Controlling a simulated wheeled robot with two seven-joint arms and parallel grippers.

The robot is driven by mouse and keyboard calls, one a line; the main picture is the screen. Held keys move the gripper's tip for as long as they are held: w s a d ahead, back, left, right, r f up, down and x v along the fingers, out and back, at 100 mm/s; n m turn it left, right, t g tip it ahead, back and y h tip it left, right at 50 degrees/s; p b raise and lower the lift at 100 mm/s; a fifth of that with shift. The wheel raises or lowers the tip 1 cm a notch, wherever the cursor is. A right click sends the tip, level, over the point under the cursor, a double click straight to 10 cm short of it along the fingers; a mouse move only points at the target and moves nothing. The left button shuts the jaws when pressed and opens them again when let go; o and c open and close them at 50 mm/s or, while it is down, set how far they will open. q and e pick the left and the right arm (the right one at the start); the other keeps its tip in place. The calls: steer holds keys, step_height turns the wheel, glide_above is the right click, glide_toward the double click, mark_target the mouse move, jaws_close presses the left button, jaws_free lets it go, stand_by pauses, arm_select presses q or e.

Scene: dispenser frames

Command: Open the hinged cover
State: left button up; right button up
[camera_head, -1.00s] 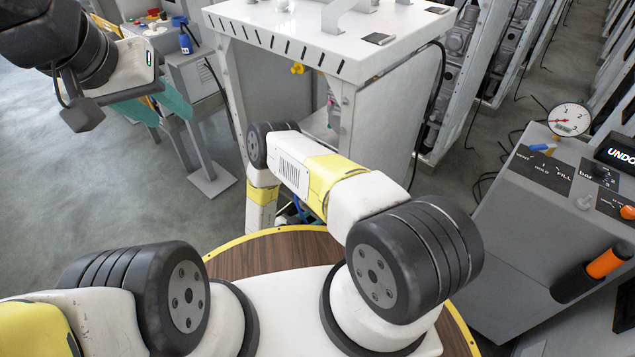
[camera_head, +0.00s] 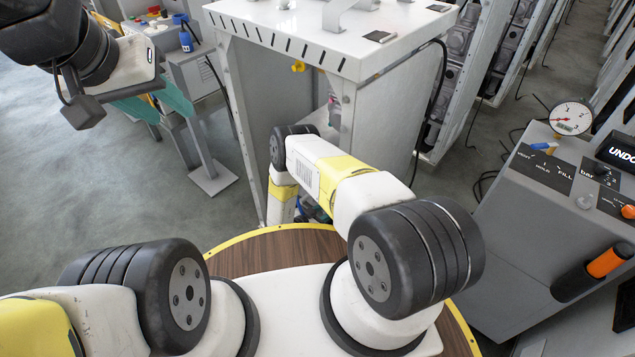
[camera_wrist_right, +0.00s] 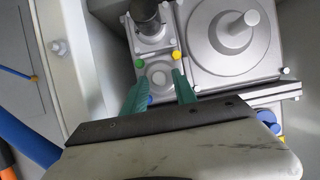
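I cannot pick out the hinged cover for certain. In the right wrist view, a small grey square part with a round boss (camera_wrist_right: 158,75) sits between and beyond the green fingers of my right gripper (camera_wrist_right: 161,84). The fingers are apart, with nothing seen held; I cannot tell whether they touch the part. In the head view my right gripper is hidden, its arm reaching toward the white cabinet (camera_head: 385,125). My left gripper (camera_head: 158,103) is at the upper left, its green fingers apart over the floor, partly mixed with the bench behind.
In the right wrist view, a large round grey flange (camera_wrist_right: 232,35) and a dark cylinder (camera_wrist_right: 147,15) stand close to the fingers. A pale frame post (camera_wrist_right: 88,60) is at the left. In the head view, a grey control console (camera_head: 545,215) with a gauge (camera_head: 571,118) stands right.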

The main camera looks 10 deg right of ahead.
jaws_close()
stand_by(1.2)
